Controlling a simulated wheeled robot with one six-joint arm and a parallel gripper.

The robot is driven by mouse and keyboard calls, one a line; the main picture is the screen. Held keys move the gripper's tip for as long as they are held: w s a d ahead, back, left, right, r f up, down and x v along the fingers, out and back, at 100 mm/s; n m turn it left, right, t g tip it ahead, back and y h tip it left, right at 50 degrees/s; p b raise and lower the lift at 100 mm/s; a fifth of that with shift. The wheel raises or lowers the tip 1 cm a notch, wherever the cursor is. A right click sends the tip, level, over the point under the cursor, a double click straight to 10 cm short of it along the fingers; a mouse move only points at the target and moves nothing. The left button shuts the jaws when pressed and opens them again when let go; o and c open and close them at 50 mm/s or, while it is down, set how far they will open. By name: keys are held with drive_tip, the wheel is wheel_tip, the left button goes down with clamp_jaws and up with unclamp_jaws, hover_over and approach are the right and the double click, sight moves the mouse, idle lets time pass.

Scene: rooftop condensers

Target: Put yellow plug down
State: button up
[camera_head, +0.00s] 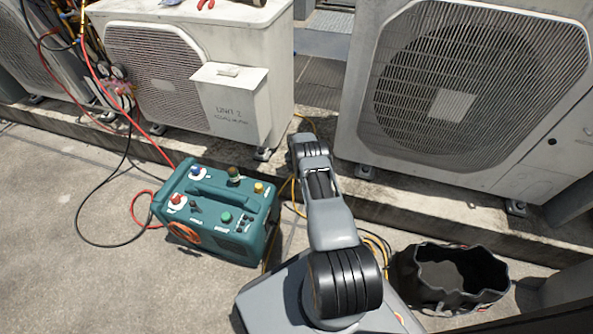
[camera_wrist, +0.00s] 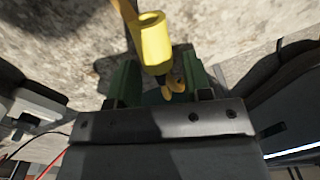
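The yellow plug (camera_wrist: 154,42) is a short cylinder with a hollow end, seen at the upper middle of the wrist view. Its dark narrow part lies between the two green fingers of my gripper (camera_wrist: 160,84), with another small yellow piece beside it. The fingers stand apart by about the plug's width, and my gripper appears shut on it. The exact contact with the fingers is partly hidden. A yellow-orange strip, perhaps its cable, runs up behind the plug. In the head view my arm hides the gripper and the plug.
A teal machine (camera_head: 228,244) with coloured knobs and ports stands on the concrete left of my arm. A black open bag (camera_head: 440,296) stands at the right. Condensers (camera_head: 470,90) line a raised ledge behind. Red and black hoses (camera_head: 88,243) lie at left, where floor is otherwise clear.

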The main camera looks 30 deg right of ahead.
drive_tip(key=shift+o, duration=0.8)
drive_tip(key=a+r+m+p, duration=0.2)
drive_tip(key=r+p, duration=0.1)
drive_tip(key=r, duration=1)
drive_tip(key=a+r+m+p, duration=0.2)
drive_tip(key=a+r, duration=0.1)
drive_tip(key=r, duration=0.9)
drive_tip(key=s+a+r+m+t, duration=0.1)
drive_tip(key=s+a+r+m, duration=0.25)
drive_tip(key=r, duration=0.35)
drive_tip(key=s+a+r+m, duration=0.2)
drive_tip(key=a+r+m, duration=0.15)
drive_tip(key=r, duration=0.35)
drive_tip(key=s+a+r+m, duration=0.2)
drive_tip(key=s+a+m, duration=0.1)
drive_tip(key=s, duration=0.5)
drive_tip(key=s+a+r+m+t, duration=0.1)
drive_tip(key=s+a+r+m, duration=0.2)
drive_tip(key=s, duration=0.5)
drive_tip(key=s+a+r+m, duration=0.3)
drive_tip(key=s+a+m, duration=0.1)
drive_tip(key=s, duration=0.3)
drive_tip(key=shift+s+a+m+t, duration=0.3)
drive_tip(key=shift+s+a+m, duration=0.1)
